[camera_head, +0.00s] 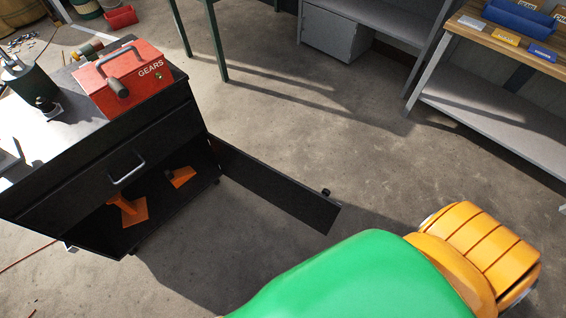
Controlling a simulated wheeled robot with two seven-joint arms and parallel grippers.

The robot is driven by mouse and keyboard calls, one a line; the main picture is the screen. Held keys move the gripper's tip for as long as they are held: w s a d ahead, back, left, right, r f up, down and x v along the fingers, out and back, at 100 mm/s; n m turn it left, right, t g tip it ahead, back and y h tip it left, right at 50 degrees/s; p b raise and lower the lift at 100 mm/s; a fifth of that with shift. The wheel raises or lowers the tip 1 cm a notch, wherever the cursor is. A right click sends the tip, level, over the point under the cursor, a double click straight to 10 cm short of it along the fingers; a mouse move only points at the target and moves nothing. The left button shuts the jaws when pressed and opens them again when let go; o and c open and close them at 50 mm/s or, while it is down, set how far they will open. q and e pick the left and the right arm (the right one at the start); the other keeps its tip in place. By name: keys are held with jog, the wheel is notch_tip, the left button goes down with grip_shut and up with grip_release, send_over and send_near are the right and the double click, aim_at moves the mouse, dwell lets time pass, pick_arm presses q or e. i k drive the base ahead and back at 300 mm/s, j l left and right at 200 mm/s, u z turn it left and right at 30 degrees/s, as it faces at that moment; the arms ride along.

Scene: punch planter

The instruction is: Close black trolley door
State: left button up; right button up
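The black trolley (66,186) stands at the left, with a silver handle (127,168) on its upper drawer front. Its door (273,187) is swung wide open and juts out to the right from the cabinet's right side. The lower compartment is exposed, and orange items (129,210) sit inside it. A large green and orange piece, which looks like my own arm, fills the lower right, clear of the door. I see no gripper fingers. Neither my left nor my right gripper can be made out.
A red box marked GEARS (131,82) and a dark green device (32,86) stand on the trolley top. A workbench with a wooden top (509,47) is at the upper right, and a grey cabinet (335,34) is at the back. The concrete floor beyond the door is clear.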

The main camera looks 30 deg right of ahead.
aim_at(317, 211)
jog(key=k+l+u, duration=0.2)
jog(key=l, duration=0.25)
jog(key=k+l+u, duration=0.2)
jog(key=l, duration=0.25)
jog(key=k+l+u, duration=0.2)
jog(key=l, duration=0.25)
jog(key=k+l+u, duration=0.2)
jog(key=l, duration=0.2)
jog(key=i+l+u, duration=0.15)
jog(key=l+u, duration=0.25)
jog(key=l, duration=0.7)
jog(key=l+u, duration=0.45)
jog(key=l, duration=0.65)
jog(key=k+l+z, duration=0.15)
jog(key=k+l, duration=0.15)
jog(key=l, duration=0.15)
jog(key=k+l+z, duration=0.1)
jog(key=k+l, duration=0.15)
jog(key=l, duration=0.2)
